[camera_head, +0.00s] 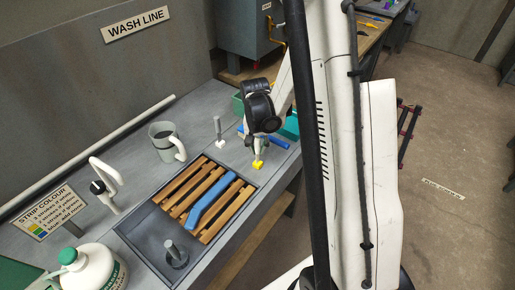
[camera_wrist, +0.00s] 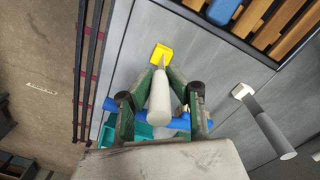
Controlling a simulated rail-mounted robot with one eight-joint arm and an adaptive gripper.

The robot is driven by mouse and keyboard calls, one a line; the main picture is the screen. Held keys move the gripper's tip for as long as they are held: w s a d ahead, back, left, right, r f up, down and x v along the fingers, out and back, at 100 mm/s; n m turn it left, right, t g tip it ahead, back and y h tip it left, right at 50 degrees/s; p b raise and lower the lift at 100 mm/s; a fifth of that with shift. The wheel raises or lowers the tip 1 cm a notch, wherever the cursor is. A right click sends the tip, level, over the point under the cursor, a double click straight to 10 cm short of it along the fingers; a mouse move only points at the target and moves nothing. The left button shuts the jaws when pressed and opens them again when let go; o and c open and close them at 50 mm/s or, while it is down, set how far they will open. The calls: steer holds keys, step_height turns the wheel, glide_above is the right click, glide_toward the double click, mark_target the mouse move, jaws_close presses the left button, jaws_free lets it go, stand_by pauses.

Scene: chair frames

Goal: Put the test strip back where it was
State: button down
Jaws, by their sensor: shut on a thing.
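My gripper (camera_head: 258,150) is low over the grey counter, right of the wash basin. In the wrist view my gripper (camera_wrist: 160,76) has its green fingers closed around a pale round-handled stick (camera_wrist: 160,97), which I take to be the test strip. A yellow piece (camera_wrist: 160,54) is at the stick's far end; it also shows below the gripper in the head view (camera_head: 257,164). I cannot tell whether it touches the counter. A second grey-handled stick (camera_head: 217,128) stands on the counter to the left, with a white piece at its lower end; it also shows in the wrist view (camera_wrist: 266,125).
A basin (camera_head: 140,248) holds wooden slats (camera_head: 182,188) and a blue slat (camera_head: 212,203). A mug (camera_head: 163,146), a white tap (camera_head: 107,180), a STRIP COLOUR sign (camera_head: 57,212) and a green-capped jug (camera_head: 92,272) stand left. A blue bar (camera_head: 276,142) and teal box (camera_head: 291,127) are near my gripper.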

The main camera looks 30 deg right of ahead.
steer(key=shift+f, duration=0.2)
steer(key=c, duration=1.7)
jaws_free()
steer(key=shift+r, duration=0.2)
steer(key=r, duration=1.2)
steer(key=shift+a+r+b, duration=0.1)
steer(key=shift+a+b, duration=0.15)
steer(key=shift+b, duration=0.15)
steer(key=s+a+r+n+t, duration=0.2)
steer(key=s+a+r, duration=0.2)
steer(key=s+a, duration=0.1)
steer(key=s+a+r+n+t, duration=0.2)
steer(key=s+a+r+t, duration=0.1)
steer(key=s+a+r, duration=0.1)
steer(key=s+a+r+n+t, duration=0.2)
steer(key=s+a+r, duration=0.3)
steer(key=s, duration=0.3)
steer(key=shift+s+a+n, duration=0.25)
steer(key=shift+a+n, duration=0.25)
steer(key=shift+a, duration=0.05)
